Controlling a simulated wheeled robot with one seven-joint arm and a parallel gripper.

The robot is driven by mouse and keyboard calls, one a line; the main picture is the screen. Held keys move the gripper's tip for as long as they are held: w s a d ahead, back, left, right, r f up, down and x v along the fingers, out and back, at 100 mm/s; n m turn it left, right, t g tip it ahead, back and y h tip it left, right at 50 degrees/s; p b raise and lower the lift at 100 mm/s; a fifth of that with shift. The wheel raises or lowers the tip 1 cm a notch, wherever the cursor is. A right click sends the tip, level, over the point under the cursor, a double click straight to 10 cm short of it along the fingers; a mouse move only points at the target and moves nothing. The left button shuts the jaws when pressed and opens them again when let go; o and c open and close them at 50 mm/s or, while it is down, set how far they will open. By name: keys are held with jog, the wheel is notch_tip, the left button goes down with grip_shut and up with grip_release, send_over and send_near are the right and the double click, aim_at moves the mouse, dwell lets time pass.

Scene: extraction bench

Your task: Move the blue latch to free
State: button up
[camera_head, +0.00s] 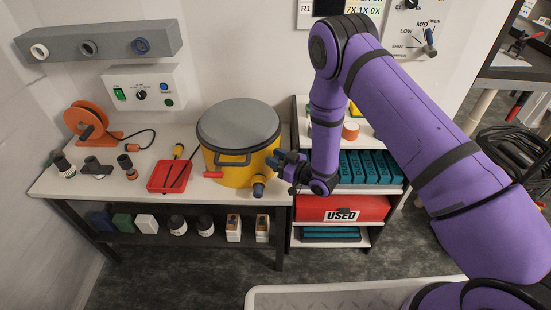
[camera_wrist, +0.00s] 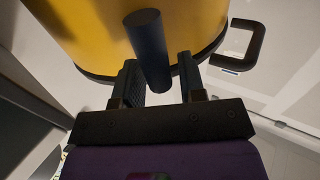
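The yellow pot (camera_head: 238,172) with a grey lid stands at the right end of the bench; its yellow side (camera_wrist: 90,25) fills the top of the wrist view. A dark blue bar, which I take as the blue latch (camera_wrist: 148,45), sticks out from the pot's side. My gripper (camera_head: 279,161) is at the pot's right side; in the wrist view (camera_wrist: 160,75) its two dark fingers stand apart, one on each side of the bar. A gap shows at the right finger; contact at the left finger is unclear. In the head view my gripper hides most of the latch.
A black handle (camera_head: 232,161) is on the pot. A red tray (camera_head: 170,176) lies to the left. A shelf with teal boxes (camera_head: 365,167) and a red bin (camera_head: 342,208) stands at the right.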

grip_shut()
jog(key=shift+n, duration=0.3)
jog(key=n, duration=0.3)
jog(key=shift+s+a+f+h, duration=0.1)
jog(key=shift+s+a+h, duration=0.2)
jog(key=shift+s+a, duration=0.1)
jog(key=n, duration=0.2)
jog(key=s+a+n+h, duration=0.1)
jog(key=n, duration=0.1)
jog(key=shift+f+g, duration=0.3)
jog(key=shift+f, duration=0.1)
jog(key=n, duration=0.2)
jog(key=f+n+h, duration=0.1)
jog(key=n, duration=0.1)
jog(key=shift+s+a+f+t, duration=0.1)
jog(key=shift+s+a+t, duration=0.15)
jog(key=shift+t, duration=0.15)
jog(key=shift+s+a+f+n+t+h, duration=0.1)
jog(key=shift+f+n+t+h, duration=0.2)
jog(key=shift+n, duration=0.75)
jog(key=shift+f+n+t+h, duration=0.1)
jog(key=shift+f+n+h, duration=0.3)
jog(key=shift+n, duration=0.65)
jog(key=shift+f, duration=0.1)
